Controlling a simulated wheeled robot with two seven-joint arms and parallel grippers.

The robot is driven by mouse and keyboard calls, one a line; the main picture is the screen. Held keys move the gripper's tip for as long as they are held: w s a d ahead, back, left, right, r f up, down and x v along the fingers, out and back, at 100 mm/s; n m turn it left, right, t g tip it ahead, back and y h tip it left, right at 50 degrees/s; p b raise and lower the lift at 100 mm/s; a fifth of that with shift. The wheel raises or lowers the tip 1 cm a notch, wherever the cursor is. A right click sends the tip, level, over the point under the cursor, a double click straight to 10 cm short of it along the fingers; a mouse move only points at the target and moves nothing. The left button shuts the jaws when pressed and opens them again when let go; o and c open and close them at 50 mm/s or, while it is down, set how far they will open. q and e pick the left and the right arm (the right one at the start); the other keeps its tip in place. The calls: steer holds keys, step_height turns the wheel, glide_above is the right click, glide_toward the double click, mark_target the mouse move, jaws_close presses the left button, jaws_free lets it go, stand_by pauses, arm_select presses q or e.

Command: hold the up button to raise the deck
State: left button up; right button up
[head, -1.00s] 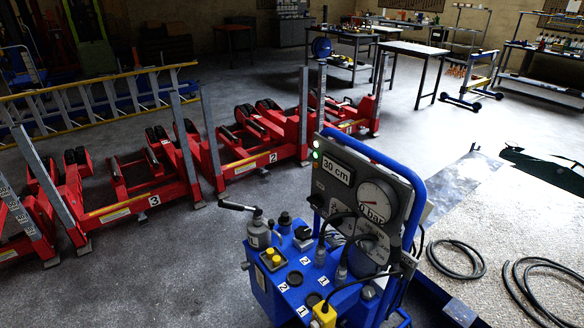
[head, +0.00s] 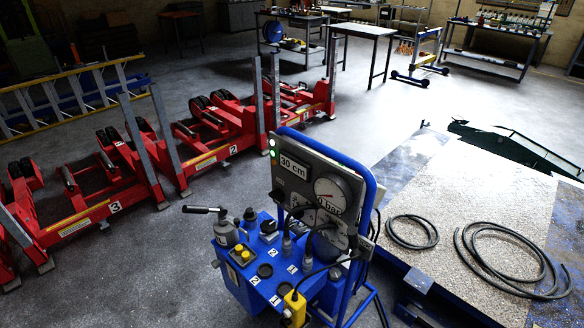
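A blue control trolley (head: 240,290) stands at the lower middle of the head view. Its upright grey panel (head: 300,190) carries a "30 cm" display (head: 294,168), a dial gauge reading about 0 bar (head: 333,190) and a lit green lamp (head: 273,142). The deck (head: 470,180), a wide speckled platform, lies low at the right. Neither of my grippers is in view.
Red numbered lifting units (head: 190,155) with grey posts stand in a row behind the trolley at left. Coiled black hoses (head: 510,262) lie on the deck. A yellow ladder (head: 70,85) and workbenches (head: 360,32) are farther back. Grey floor left of the trolley is clear.

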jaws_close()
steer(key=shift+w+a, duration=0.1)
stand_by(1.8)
